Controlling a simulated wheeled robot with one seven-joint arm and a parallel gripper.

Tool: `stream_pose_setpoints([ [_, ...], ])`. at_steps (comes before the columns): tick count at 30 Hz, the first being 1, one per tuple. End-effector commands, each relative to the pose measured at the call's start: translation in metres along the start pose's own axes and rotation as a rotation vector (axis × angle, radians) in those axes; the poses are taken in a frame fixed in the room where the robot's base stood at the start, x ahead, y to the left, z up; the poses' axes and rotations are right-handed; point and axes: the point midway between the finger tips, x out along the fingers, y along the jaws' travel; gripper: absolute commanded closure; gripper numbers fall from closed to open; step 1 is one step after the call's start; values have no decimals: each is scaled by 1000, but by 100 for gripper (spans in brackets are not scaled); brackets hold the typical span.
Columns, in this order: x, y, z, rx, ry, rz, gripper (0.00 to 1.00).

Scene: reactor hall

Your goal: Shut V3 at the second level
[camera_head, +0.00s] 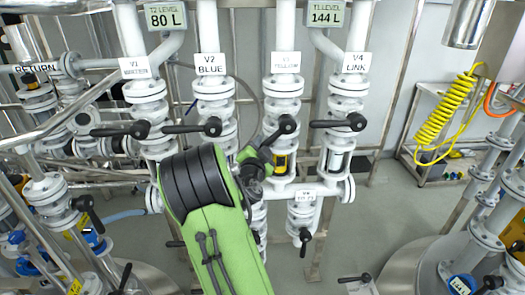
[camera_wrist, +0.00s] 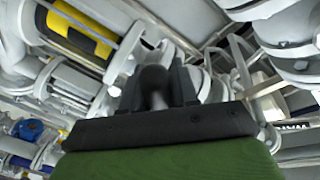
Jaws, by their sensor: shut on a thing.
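Valve V3 (camera_head: 283,107) is a white flanged valve under a pale label (camera_head: 286,62) that reads V3, with smaller faint lettering. Its black lever (camera_head: 275,136) slants down and left from the hub, unlike the level levers of V1, V2 and V4. My gripper (camera_head: 257,160), at the end of the green arm, is shut on the lever's outer end. In the wrist view the lever's dark rounded end (camera_wrist: 153,85) sits between my gripper's fingers (camera_wrist: 157,92). The fingertips are partly hidden in both views.
V2's lever (camera_head: 190,128) and V4's lever (camera_head: 335,123) are close on either side. A yellow sight glass (camera_head: 281,163) is below V3. Displays read T2 level 80 L (camera_head: 165,16) and T1 level 144 L (camera_head: 325,13). Pipes crowd the left; some floor is clear at right.

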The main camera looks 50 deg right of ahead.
Motion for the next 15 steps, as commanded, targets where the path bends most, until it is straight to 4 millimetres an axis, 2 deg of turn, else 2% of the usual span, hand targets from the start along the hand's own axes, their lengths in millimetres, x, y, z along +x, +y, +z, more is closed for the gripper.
stream_pose_setpoints([
  [15, -6, -39, -14, 433, -79, 51, 100],
])
